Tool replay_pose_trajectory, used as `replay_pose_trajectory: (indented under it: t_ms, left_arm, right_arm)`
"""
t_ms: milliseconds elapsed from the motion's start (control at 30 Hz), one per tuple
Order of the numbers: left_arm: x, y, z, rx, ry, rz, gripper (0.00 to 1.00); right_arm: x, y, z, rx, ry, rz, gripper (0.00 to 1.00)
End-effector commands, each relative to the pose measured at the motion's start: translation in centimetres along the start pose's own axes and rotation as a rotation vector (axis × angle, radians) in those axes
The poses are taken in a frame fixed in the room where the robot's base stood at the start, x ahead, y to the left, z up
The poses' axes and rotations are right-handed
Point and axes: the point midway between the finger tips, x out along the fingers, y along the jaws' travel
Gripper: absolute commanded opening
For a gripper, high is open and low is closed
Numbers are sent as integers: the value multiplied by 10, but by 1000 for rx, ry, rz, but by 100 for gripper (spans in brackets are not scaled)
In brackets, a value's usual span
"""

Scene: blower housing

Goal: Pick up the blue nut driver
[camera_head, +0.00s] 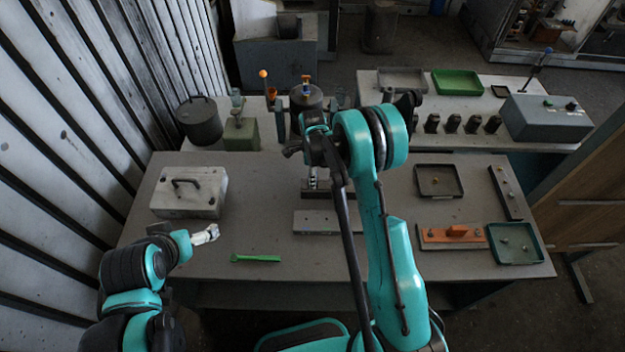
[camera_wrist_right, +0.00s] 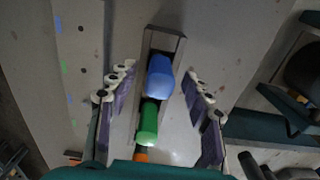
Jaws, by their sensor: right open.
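In the right wrist view, the blue nut driver (camera_wrist_right: 160,78) shows as a blue rounded handle at the far end of a row, seen from above, in a long grey rack (camera_wrist_right: 165,40). My right gripper (camera_wrist_right: 160,80) is open, with its fingers on both sides of the row and nothing gripped. In the head view, my right gripper (camera_head: 314,150) is over the rack (camera_head: 324,190) at the table's middle; my arm hides most of the tools there. My left gripper (camera_head: 205,235) is low over the table's left part, its jaw state unclear.
A green handle (camera_wrist_right: 148,122) and an orange one (camera_wrist_right: 141,155) stand beside the blue one. A green tool (camera_head: 256,258) lies at the table's front. A grey lidded box (camera_head: 190,192) sits left; trays (camera_head: 438,181) and an orange part (camera_head: 457,232) sit right.

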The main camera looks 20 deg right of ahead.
Motion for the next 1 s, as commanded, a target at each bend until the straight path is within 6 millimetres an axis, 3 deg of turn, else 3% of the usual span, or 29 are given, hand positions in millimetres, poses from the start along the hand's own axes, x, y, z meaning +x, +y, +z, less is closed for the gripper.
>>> replay_pose_trajectory:
  t_ms: [133, 167, 333, 733, 1000]
  left_arm:
    - [0, 0, 0, 0, 0, 0, 100]
    - [0, 0, 0, 0, 0, 0, 100]
    - [0, 0, 0, 0, 0, 0, 100]
    - [0, 0, 0, 0, 0, 0, 100]
    - [0, 0, 0, 0, 0, 0, 100]
  right_arm:
    - [0, 0, 0, 0, 0, 0, 50]
    - [0, 0, 0, 0, 0, 0, 45]
    - [0, 0, 0, 0, 0, 0, 0]
    - [-7, 0, 0, 0, 0, 0, 0]
    - [-59, 0, 0, 0, 0, 0, 0]
